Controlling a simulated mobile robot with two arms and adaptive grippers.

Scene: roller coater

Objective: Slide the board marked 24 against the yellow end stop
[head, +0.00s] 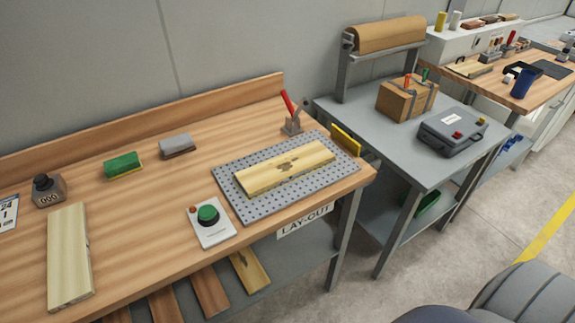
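A pale board (284,167) with a dark knotty patch lies flat on a grey perforated plate (230,188) on the wooden bench. The yellow end stop (346,141) stands upright at the plate's right end, with a gap between it and the board. A second pale board (70,256) lies on the bench at the left. A white card (6,213) showing 24 and 1 is beside it, partly cut off by the picture edge. I cannot read a number on either board. Neither of my grippers is in view.
A red-handled clamp (291,115) stands behind the plate. A button box (210,222) with a green button is at its front left. A green block (122,165), a grey block (177,146) and a counter (48,190) stand further left. A grey table (390,155) is at the right.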

